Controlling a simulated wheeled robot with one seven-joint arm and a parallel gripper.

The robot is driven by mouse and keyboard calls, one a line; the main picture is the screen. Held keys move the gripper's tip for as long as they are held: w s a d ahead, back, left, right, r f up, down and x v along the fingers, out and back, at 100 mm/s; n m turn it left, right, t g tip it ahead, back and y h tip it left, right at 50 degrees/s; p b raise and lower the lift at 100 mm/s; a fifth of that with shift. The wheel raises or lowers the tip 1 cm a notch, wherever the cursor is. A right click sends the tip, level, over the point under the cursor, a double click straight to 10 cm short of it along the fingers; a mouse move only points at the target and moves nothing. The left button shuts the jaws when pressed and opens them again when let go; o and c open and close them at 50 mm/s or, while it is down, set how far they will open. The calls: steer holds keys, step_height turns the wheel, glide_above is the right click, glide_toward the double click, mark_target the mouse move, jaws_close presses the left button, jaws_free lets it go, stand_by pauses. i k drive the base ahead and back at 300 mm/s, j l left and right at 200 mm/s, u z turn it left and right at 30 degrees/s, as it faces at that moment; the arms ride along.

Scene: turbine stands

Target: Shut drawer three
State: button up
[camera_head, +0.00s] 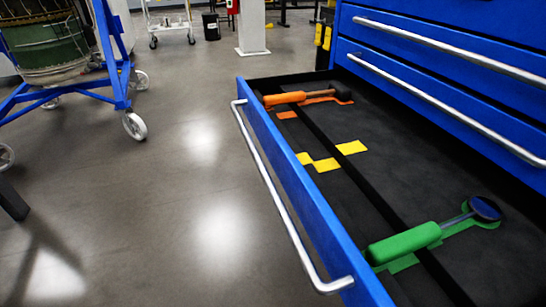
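A blue drawer (300,190) of a blue tool cabinet stands pulled well out, below two shut drawers. No number shows on it, so I cannot tell from markings whether it is drawer three. Its long silver handle (268,183) runs along the outer side of its front. On its dark liner lie an orange-handled tool (284,98) at the far end and a green-handled tool (405,243) with a round dark head near me. Yellow cut-outs (350,147) between them are empty. My gripper is not in view.
The shut drawers above have silver handles (450,105). A blue wheeled stand (115,75) holding a green engine part is at the left, with a caster (134,126) on the floor. Grey floor (170,200) in front of the drawer is clear. A white column stands farther back.

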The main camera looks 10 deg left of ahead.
mark_target(364, 169)
steer(key=i+j, duration=1.4)
steer(key=i, duration=0.2)
